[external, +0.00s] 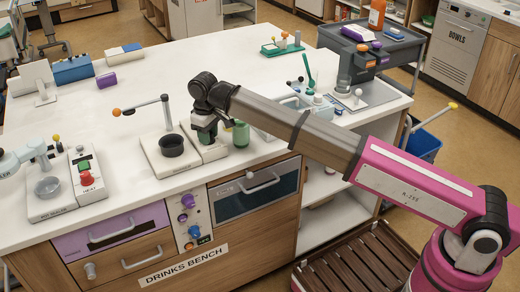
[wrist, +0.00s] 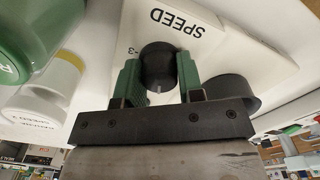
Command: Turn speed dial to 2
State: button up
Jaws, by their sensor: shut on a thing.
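The speed dial (wrist: 158,64) is a round black knob on a white panel (wrist: 205,48), seen in the wrist view. The word SPEED is printed upside down above it, and a 3 mark shows at its upper left. My gripper (wrist: 160,72) has its green fingers closed on both sides of the knob. A small pale line shows on the knob's near lower side; which number it points to I cannot tell. In the external view my gripper (external: 206,136) is down at the white mixer base (external: 214,152), and the dial is hidden behind it.
A green jar (external: 241,134) stands close on the right.

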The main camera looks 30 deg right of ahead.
jog(key=m, duration=0.4)
jog(key=shift+m, duration=2.6)
jog(key=o, duration=0.9)
notch_tip(320, 180, up, 11)
jog(key=shift+f, duration=0.1)
jog(key=shift+d, duration=0.15)
